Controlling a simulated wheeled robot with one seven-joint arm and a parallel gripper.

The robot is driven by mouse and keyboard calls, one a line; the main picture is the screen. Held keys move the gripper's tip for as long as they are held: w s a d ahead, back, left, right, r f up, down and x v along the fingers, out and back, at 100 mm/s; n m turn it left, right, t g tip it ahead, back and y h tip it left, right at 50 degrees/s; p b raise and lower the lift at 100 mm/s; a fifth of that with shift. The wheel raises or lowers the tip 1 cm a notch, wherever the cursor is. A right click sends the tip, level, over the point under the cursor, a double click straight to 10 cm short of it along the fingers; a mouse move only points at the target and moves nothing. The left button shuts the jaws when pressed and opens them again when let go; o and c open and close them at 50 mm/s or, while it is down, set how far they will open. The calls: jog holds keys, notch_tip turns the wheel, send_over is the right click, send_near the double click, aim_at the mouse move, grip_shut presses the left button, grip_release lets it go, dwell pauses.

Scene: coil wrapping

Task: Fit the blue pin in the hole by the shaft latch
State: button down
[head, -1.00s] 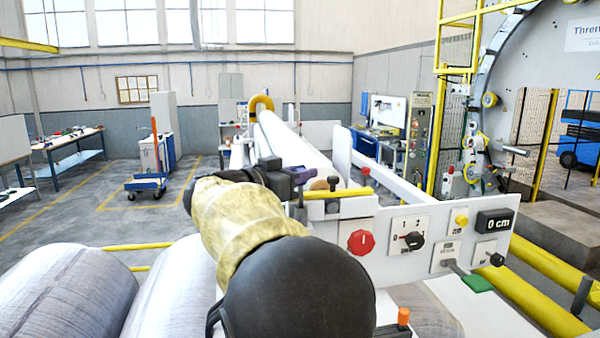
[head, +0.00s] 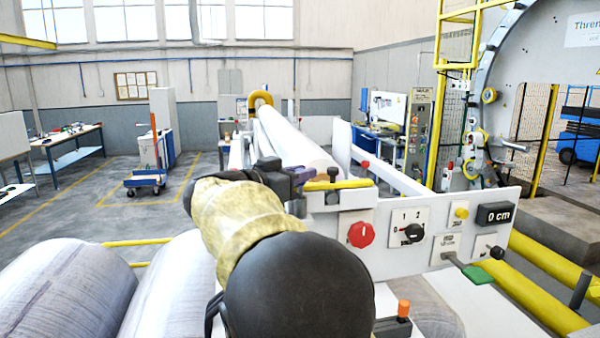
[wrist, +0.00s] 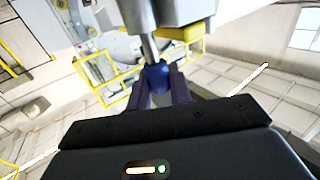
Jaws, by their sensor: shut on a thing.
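My gripper (head: 303,174) is beside the left end of the yellow bar (head: 345,184) on the white machine block, at the top left of the control panel. In the wrist view its two dark fingers (wrist: 158,88) are shut on the blue pin (wrist: 157,76), whose rounded blue part shows between them. A grey metal rod (wrist: 149,48) meets the blue part and runs up towards a grey-white block; I cannot tell if it is the pin's own shank. The hole is hidden. The pin is not clear in the head view. A black knob (head: 332,174) stands by the yellow bar.
The white panel (head: 380,225) carries a red knob (head: 361,234), a black switch and a "0 cm" display (head: 495,214). A long white shaft (head: 290,140) runs back behind my gripper. Large wrapped rolls (head: 60,290) lie at front left. A green-ended lever (head: 478,275) sticks out at right.

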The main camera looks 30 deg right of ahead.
jog(key=shift+f+b, duration=0.3)
jog(key=shift+f, duration=0.25)
jog(key=c, duration=1.2)
grip_release()
jog(key=b+v, duration=0.6)
jog(key=v, duration=1.1)
jog(key=shift+s+a, duration=0.1)
jog(key=shift+a, duration=0.05)
